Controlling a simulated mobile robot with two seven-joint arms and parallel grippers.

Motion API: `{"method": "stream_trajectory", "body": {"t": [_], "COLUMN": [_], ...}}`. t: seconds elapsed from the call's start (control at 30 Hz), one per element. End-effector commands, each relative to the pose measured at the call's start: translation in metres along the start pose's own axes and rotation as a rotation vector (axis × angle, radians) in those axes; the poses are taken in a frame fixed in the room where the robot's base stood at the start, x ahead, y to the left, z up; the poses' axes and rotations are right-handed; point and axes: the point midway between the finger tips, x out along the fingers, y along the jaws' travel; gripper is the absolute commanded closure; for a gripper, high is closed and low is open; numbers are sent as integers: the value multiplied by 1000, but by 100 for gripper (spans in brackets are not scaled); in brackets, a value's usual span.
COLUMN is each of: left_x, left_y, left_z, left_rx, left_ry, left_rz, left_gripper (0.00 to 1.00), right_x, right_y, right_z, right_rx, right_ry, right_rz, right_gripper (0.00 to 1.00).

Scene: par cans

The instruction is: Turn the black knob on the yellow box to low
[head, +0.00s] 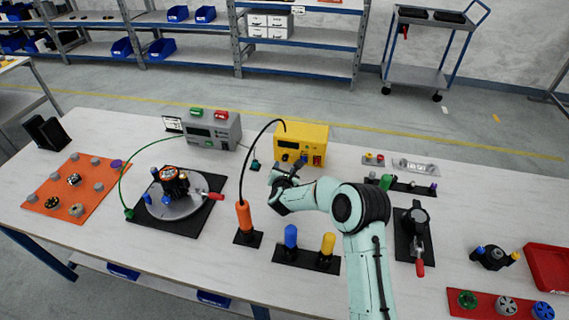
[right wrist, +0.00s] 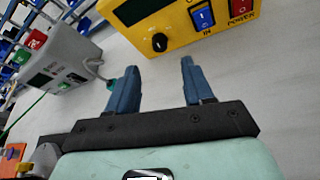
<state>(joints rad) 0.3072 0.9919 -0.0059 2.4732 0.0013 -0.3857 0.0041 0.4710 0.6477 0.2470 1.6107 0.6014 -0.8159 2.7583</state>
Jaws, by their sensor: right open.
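The yellow box (head: 312,132) stands near the back edge of the white table. In the right wrist view the yellow box (right wrist: 182,20) fills the top, its front face showing. The black knob (right wrist: 160,42) is low on that face, with a light pointer mark; its setting labels cannot be read. A blue switch marked IN and a red POWER switch (right wrist: 242,6) are to its right. My right gripper (head: 287,168) is in front of the box. Its blue fingers (right wrist: 159,72) are apart and empty, short of the knob. My left gripper is not in view.
A grey box (head: 211,128) with red and green parts stands left of the yellow box. An orange handle (head: 244,217) with a black cable, blue peg (head: 291,237) and yellow peg (head: 328,244) stand nearer the front. A round turntable (head: 203,198) is at left.

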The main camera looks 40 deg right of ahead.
Motion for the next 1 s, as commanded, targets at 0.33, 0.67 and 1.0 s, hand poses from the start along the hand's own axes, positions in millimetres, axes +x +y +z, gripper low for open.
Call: {"method": "stream_trajectory", "body": {"t": [0.33,0.67,1.0], "left_x": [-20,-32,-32], "left_y": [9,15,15], "left_z": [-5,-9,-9], "left_rx": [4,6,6], "left_ry": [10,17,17], "left_rz": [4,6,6], "left_gripper": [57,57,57], "right_x": [44,72,73], "right_y": [1,1,0], "right_z": [2,1,0], "right_rx": [5,3,2], "right_ry": [0,-1,0], "right_rz": [-1,-1,-1], "right_gripper": [49,49,62]}}
